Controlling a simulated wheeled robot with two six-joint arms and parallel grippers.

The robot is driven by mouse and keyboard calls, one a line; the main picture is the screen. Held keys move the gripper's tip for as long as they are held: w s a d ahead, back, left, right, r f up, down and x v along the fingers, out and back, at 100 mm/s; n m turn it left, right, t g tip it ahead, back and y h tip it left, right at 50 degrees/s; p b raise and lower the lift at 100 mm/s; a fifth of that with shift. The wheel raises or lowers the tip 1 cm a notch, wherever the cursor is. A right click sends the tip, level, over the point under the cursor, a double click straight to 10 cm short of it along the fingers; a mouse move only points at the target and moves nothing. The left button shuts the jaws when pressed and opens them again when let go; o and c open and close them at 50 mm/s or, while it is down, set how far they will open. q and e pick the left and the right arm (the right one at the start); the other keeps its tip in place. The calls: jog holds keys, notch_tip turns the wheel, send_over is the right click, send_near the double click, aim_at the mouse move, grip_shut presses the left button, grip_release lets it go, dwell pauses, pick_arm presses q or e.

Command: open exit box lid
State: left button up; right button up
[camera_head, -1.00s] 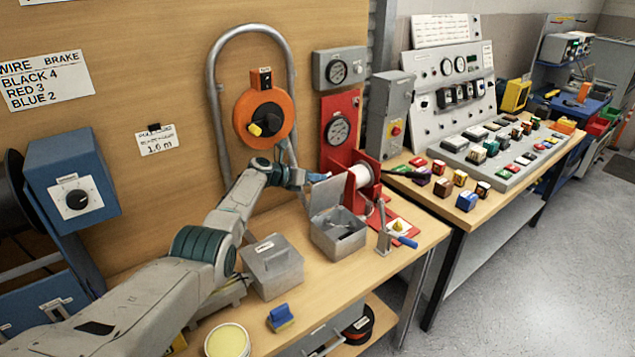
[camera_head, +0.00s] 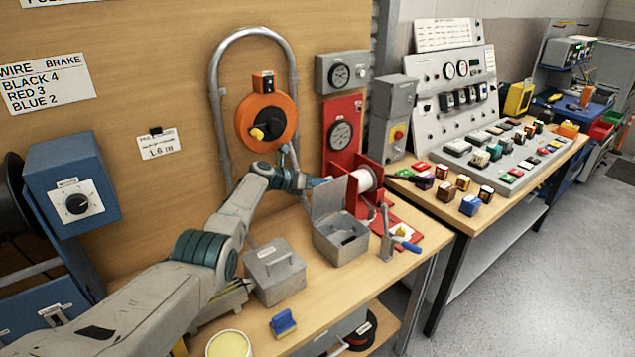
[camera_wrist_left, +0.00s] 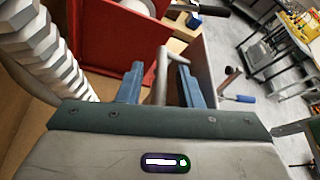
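The grey metal box with its lid raised (camera_head: 338,251) stands on the bench beside the red reel frame; I take it for the exit box. Its lid (camera_head: 327,198) stands up at the back edge, and part of the inside shows. My left gripper (camera_head: 322,182) is just behind the top of the raised lid. In the left wrist view, its two blue fingers (camera_wrist_left: 159,84) are apart, one on each side of the lid's grey handle (camera_wrist_left: 161,62), with gaps visible. My right gripper is not in view.
A closed grey box with a handle (camera_head: 275,276) stands to the left. A lever tool with a blue grip (camera_head: 398,240) is close on the right. The red reel frame (camera_head: 366,177) stands behind. A blue block (camera_head: 283,323) and a yellow-topped tin (camera_head: 228,344) are at the front.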

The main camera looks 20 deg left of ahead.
pick_arm(q)
jog(key=shift+r, duration=0.1)
jog(key=r, duration=0.3)
jog(key=shift+s+r, duration=0.15)
jog(key=shift+s, duration=0.05)
jog(key=s+d, duration=0.2)
jog(key=s, duration=0.5)
jog(key=s+d+r, duration=0.1)
jog(key=s+d, duration=0.1)
jog(key=s, duration=0.6)
jog(key=shift+r+b, duration=0.25)
jog(key=shift+b, duration=0.2)
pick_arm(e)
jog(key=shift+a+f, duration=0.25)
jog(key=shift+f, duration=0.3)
pick_arm(q)
jog(key=shift+d, duration=0.1)
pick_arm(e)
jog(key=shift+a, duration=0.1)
